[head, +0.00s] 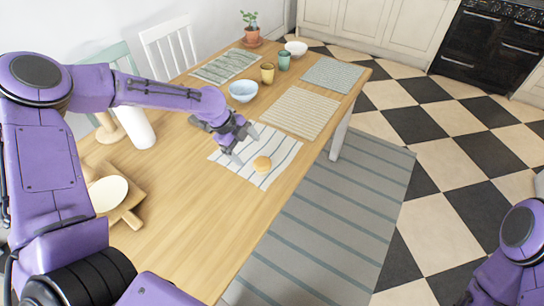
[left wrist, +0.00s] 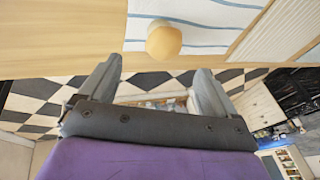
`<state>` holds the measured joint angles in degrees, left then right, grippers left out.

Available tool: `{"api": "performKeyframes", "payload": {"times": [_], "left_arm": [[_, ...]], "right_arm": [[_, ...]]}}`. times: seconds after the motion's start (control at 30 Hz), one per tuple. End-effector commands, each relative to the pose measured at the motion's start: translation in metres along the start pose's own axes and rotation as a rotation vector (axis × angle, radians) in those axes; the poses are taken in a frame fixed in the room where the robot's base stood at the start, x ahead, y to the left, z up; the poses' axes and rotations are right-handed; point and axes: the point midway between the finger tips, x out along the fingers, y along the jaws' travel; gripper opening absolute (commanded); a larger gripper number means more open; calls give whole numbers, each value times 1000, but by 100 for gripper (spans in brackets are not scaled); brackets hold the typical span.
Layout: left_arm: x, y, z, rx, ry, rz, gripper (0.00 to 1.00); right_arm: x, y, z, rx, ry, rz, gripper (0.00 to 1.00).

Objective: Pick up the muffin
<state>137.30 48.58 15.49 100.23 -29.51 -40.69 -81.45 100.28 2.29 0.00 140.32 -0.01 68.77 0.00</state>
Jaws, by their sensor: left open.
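The muffin (head: 262,164), small and golden-tan, sits on a white striped placemat (head: 284,146) near the table's front edge. In the left wrist view the muffin (left wrist: 164,40) lies above the gap between the fingers, near the top of the picture. My left gripper (head: 242,147) is open and empty, above the placemat, to the left of and behind the muffin in the head view. Both fingers also show in the left wrist view (left wrist: 157,82), apart from the muffin. My right gripper is out of view; only part of my right arm shows at the lower right.
The wooden table (head: 190,215) also holds a light blue bowl (head: 243,91), a yellow cup (head: 267,73), a green cup (head: 284,61), other placemats, a white roll (head: 136,128) and a wooden board (head: 128,207). Bare tabletop lies in front and left of the muffin's placemat.

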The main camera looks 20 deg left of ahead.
Motion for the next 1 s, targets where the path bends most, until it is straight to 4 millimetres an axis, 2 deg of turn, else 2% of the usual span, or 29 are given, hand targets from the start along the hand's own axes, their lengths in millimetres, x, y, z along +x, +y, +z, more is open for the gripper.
{"api": "performKeyframes", "payload": {"times": [0.07, 0.2, 0.3, 0.47, 0.7, 0.8, 0.97, 1.0], "left_arm": [[5, 2, 1, 3, -1, 0, 91], [27, 4, 1, 1, -2, 2, 91], [44, 3, 3, -1, -3, 1, 91], [61, 0, 3, -2, -2, 3, 91], [99, -5, 3, 1, -1, 4, 91], [106, -6, 3, 2, -1, 1, 91], [107, -6, 3, 3, -1, 0, 91], [107, -6, 3, 2, -1, 0, 88]], "right_arm": [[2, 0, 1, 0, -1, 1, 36], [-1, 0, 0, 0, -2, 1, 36], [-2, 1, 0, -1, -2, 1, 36], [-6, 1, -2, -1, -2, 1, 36], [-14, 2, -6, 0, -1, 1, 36], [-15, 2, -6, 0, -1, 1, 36], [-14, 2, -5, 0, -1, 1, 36], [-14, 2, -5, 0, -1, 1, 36]]}}
